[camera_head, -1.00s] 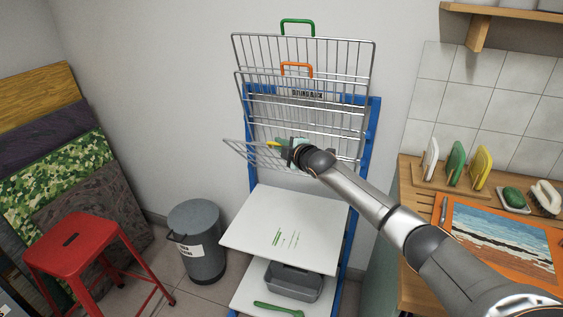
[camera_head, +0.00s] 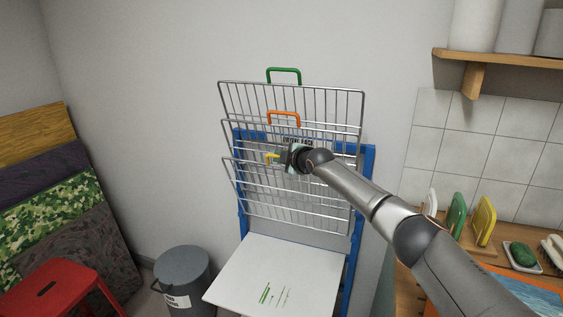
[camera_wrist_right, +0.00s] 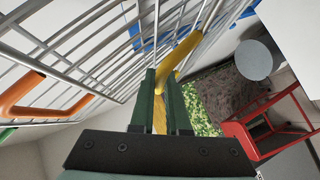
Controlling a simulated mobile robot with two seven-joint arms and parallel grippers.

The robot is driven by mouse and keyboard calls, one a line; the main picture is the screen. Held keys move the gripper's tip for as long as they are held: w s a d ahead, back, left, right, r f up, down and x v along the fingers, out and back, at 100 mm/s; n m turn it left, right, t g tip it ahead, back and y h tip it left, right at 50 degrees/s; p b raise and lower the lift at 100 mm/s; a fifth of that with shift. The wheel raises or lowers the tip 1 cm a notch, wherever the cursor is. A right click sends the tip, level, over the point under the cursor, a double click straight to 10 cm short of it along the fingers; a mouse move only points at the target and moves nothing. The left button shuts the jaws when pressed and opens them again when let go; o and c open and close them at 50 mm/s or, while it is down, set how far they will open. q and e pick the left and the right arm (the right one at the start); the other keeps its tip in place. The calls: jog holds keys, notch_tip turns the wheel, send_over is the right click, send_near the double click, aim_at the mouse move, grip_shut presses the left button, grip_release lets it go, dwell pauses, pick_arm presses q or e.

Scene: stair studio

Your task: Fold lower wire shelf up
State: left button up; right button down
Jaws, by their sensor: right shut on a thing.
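The lower wire shelf (camera_head: 287,208) is tilted up steeply on the blue drying rack (camera_head: 361,185), in front of two other raised wire shelves. Its yellow handle (camera_wrist_right: 184,55) sits at its top edge; the left end of the handle also shows in the head view (camera_head: 271,158). My right gripper (camera_wrist_right: 166,82) is shut on the yellow handle, with its green fingers on either side of the bar. In the head view my right gripper (camera_head: 288,157) hides most of the handle. My left gripper is not in view.
Raised shelves with an orange handle (camera_head: 284,114) and a green handle (camera_head: 284,71) stand behind. A white board (camera_head: 270,275) lies flat below. A grey bin (camera_head: 182,275) and red stool (camera_head: 60,290) are at left; a wooden counter with brushes is at right.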

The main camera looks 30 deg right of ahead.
jog(key=shift+w+d, duration=0.15)
jog(key=shift+d, duration=0.05)
dwell(0.4)
jog(key=c, duration=0.9)
grip_release()
jog(key=shift+r, duration=0.1)
jog(key=shift+b+v, duration=0.35)
jog(key=shift+v, duration=5.9)
jog(key=shift+a, duration=0.1)
